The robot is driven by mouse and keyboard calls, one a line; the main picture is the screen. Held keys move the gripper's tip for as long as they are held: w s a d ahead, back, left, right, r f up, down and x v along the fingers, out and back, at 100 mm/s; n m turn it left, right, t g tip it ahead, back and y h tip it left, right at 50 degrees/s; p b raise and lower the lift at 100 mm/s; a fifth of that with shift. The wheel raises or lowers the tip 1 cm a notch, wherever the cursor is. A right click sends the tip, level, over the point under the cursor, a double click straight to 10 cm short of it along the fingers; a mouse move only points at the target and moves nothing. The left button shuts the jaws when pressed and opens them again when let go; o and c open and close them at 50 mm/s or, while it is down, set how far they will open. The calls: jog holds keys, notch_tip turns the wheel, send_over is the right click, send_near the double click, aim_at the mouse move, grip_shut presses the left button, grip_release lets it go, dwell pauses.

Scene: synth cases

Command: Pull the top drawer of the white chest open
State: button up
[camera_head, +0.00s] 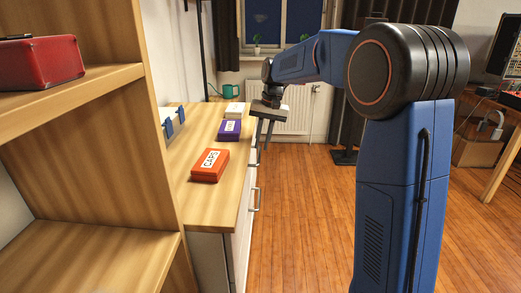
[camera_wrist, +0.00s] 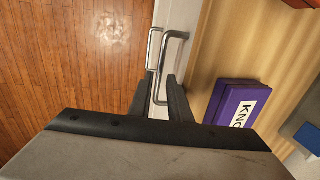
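The white chest (camera_head: 238,245) with a wooden top stands left of my arm, and its drawers look shut. In the wrist view its white front (camera_wrist: 176,50) shows with two metal bar handles. The larger, nearer-looking handle (camera_wrist: 165,62) seems to be the top drawer's; the other handle (camera_wrist: 151,48) lies beside it. My gripper (camera_wrist: 158,88) is open, its two dark fingers on either side of the larger handle's near end. I cannot tell whether they touch it. In the head view my gripper (camera_head: 263,146) points down at the chest's front edge, partly covering the front there.
On the wooden top (camera_head: 185,150) lie an orange box (camera_head: 209,166), a purple box (camera_head: 229,130) and a pale box (camera_head: 235,109). A wooden shelf (camera_head: 80,100) with a red case (camera_head: 38,62) stands at the left. The wooden floor (camera_head: 305,210) before the chest is clear.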

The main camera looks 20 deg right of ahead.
aim_at(259, 155)
jog(key=shift+w+a+f, duration=0.1)
jog(key=shift+a+f, duration=0.05)
jog(key=shift+f, duration=0.65)
jog(key=shift+a+f, duration=0.15)
jog(key=shift+f, duration=0.65)
grip_shut()
jog(key=shift+d, duration=0.1)
jog(key=s+d, duration=0.4)
jog(key=d, duration=0.9)
jog(key=s+d, duration=0.5)
jog(key=d, duration=0.9)
jog(key=shift+d, duration=0.3)
grip_release()
jog(key=shift+r, duration=0.15)
